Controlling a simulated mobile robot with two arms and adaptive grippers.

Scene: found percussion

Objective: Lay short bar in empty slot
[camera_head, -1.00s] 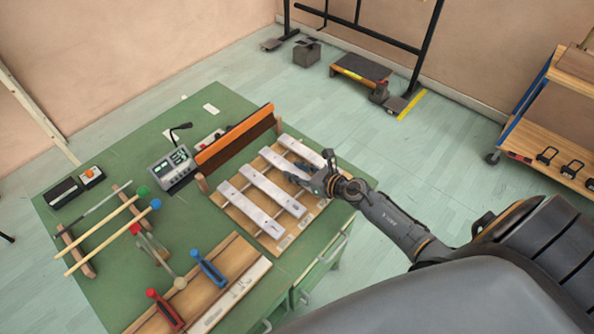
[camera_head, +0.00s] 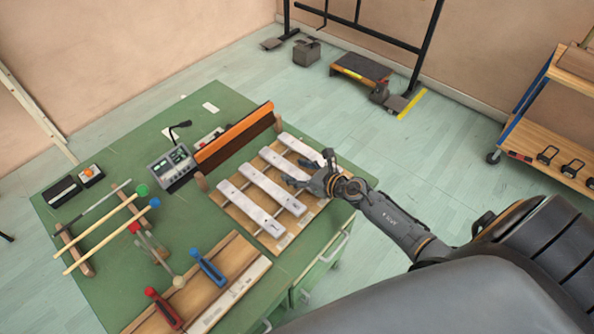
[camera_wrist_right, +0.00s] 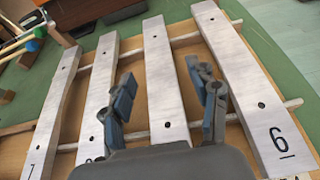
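Several pale metal bars lie side by side on a wooden frame (camera_wrist_right: 85,157) with cross rods, on the green bench. I see no clearly empty slot. My left gripper is out of view.
An orange-topped board (camera_head: 236,135) stands behind the bars.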

